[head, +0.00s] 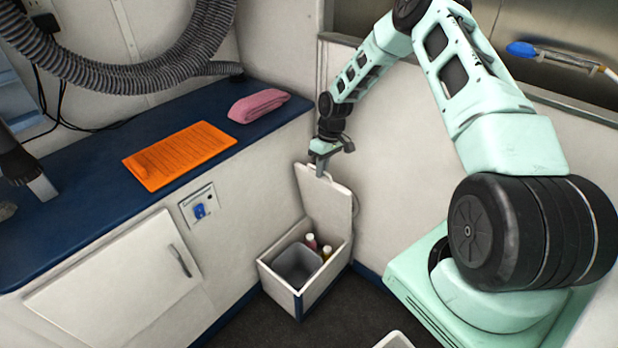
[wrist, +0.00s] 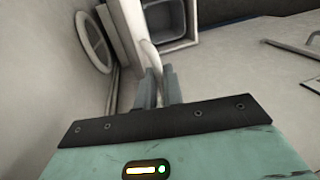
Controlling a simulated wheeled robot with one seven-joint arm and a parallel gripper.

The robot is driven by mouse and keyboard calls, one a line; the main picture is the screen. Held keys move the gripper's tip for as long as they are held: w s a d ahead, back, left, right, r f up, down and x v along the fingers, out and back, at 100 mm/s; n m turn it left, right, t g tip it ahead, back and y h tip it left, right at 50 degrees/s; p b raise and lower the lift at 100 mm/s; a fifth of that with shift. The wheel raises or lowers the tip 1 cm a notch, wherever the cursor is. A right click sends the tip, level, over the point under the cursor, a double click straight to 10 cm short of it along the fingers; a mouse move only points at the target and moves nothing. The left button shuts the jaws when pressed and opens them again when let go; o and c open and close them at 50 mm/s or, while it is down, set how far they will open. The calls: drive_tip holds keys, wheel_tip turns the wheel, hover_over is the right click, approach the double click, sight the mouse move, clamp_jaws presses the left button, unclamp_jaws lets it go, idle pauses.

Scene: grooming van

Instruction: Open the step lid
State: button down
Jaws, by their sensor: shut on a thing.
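The step (head: 312,284) is a white box on the floor in the corner beside the cabinet. Its white lid (head: 326,205) stands raised, close to upright, at the back of the box. Inside the open box are a grey bin (head: 297,262) and small bottles (head: 318,246). My gripper (head: 321,170) is at the top edge of the lid, shut on it. In the wrist view, the fingers (wrist: 158,88) close around the lid's thin edge (wrist: 150,55), and the box with the grey bin (wrist: 162,17) lies beyond.
The dark floor (head: 335,320) in front of the step is clear.

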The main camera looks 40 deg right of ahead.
drive_tip(key=shift+s+d+f, duration=0.1)
drive_tip(key=shift+d+f, duration=0.05)
drive_tip(key=shift+d, duration=0.35)
drive_tip(key=shift+s+d+f, duration=0.1)
drive_tip(key=shift+d, duration=0.35)
drive_tip(key=c, duration=1.5)
unclamp_jaws()
drive_tip(key=shift+w+a, duration=0.1)
drive_tip(key=shift+r, duration=0.1)
drive_tip(key=shift+w+r, duration=0.1)
drive_tip(key=v, duration=0.3)
drive_tip(key=a+v, duration=0.1)
drive_tip(key=v, duration=0.2)
drive_tip(key=a+p+v, duration=0.1)
drive_tip(key=v, duration=0.2)
drive_tip(key=shift+s+r, duration=0.25)
drive_tip(key=shift+r, duration=0.4)
